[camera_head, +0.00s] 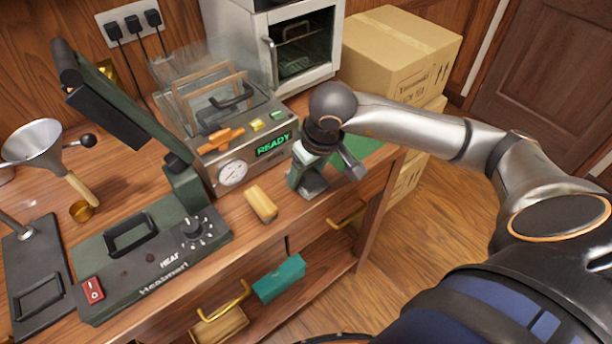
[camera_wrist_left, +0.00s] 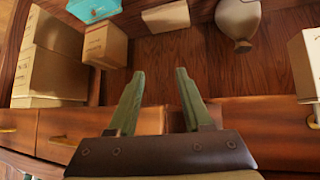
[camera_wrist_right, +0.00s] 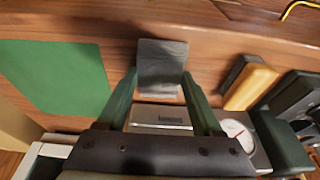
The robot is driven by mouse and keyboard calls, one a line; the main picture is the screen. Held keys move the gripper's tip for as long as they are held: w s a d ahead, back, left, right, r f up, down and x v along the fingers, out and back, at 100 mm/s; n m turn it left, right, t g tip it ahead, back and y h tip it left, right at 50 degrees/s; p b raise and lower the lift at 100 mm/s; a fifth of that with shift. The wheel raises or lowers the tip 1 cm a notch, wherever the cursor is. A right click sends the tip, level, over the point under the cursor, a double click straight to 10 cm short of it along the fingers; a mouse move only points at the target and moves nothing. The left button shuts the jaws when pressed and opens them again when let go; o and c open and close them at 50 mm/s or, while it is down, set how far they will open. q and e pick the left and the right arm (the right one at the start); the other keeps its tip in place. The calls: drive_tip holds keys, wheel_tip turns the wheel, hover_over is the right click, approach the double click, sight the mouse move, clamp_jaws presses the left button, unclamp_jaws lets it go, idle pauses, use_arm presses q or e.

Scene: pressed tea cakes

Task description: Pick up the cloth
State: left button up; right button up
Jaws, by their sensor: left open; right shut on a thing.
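A folded grey cloth (camera_wrist_right: 162,58) sits between the fingertips of my right gripper (camera_wrist_right: 160,85) in the right wrist view. The gripper is shut on it, and part of the cloth sticks out past the tips. In the head view my right gripper (camera_head: 322,172) points down at the right end of the wooden worktop, right of the sealer with the dial. I cannot tell there whether the cloth touches the wood. My left gripper (camera_wrist_left: 158,105) is open and empty in the left wrist view, facing a shelf; it does not show in the head view.
A green mat (camera_wrist_right: 55,75) lies beside the cloth. A wood-handled brush (camera_head: 261,204) and the READY sealer (camera_head: 233,175) stand left of my right gripper. A heat press (camera_head: 150,250) fills the left side. A teal box (camera_head: 279,279) sits below the worktop. Cardboard boxes (camera_head: 400,45) stand behind.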

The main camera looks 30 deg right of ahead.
drive_tip(key=shift+r, duration=0.1)
drive_tip(key=shift+r, duration=0.55)
use_arm(q)
drive_tip(key=w+d+f+b, duration=0.1)
drive_tip(key=d+f+b, duration=0.2)
drive_tip(key=f+b, duration=0.2)
drive_tip(key=shift+w+m+h+b, duration=0.3)
drive_tip(key=shift+w+h+b, duration=0.1)
drive_tip(key=shift+b, duration=1.2)
use_arm(e)
drive_tip(key=s+a+r, duration=0.2)
drive_tip(key=s+r, duration=0.9)
drive_tip(key=s, duration=0.2)
drive_tip(key=shift+s+r, duration=0.3)
drive_tip(key=shift+s, duration=0.1)
use_arm(q)
drive_tip(key=shift+d+f, duration=0.1)
